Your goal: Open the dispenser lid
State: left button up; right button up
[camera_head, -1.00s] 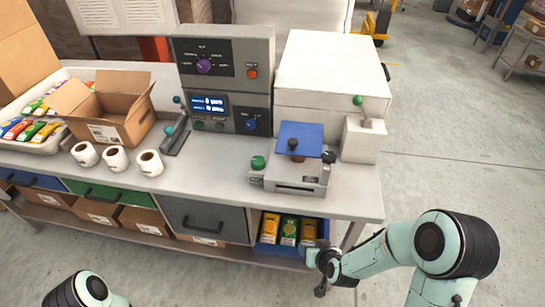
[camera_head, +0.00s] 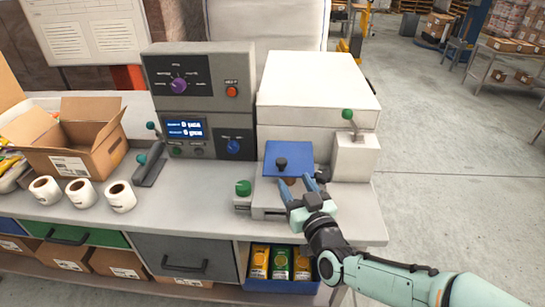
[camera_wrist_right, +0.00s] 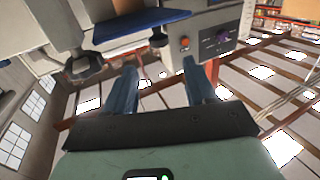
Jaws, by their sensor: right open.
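The dispenser (camera_head: 243,202) is a light grey unit at the front right of the bench, with a green knob on its left. Its blue lid (camera_head: 289,155) carries a dark knob (camera_head: 281,163). The lid (camera_wrist_right: 143,27) and dark knob (camera_wrist_right: 158,40) also show at the top of the right wrist view. My right gripper (camera_head: 296,181) is open and empty, its blue fingers just in front of the lid and below the knob. In the wrist view the knob appears beyond the gap between the fingertips (camera_wrist_right: 160,64), apparently not touched. The gripper hides part of the dispenser. My left gripper is out of view.
A grey control box (camera_head: 200,95) stands behind the dispenser, with a white cabinet (camera_head: 318,95) beside it. Paper rolls (camera_head: 120,196) and an open carton (camera_head: 75,145) sit at left. A drawer of coloured packs (camera_head: 281,262) is below.

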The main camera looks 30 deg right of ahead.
jog(key=p, duration=0.1)
send_near(279, 156)
jog(key=w+r, duration=0.1)
jog(key=w, duration=0.1)
jog(key=w+r, duration=0.1)
jog(key=w, duration=0.1)
jog(key=w+r, duration=0.1)
jog(key=w, duration=0.1)
jog(key=shift+w+a+r, duration=0.1)
jog(key=shift+w+a, duration=0.1)
jog(key=shift+r, duration=0.1)
grip_shut()
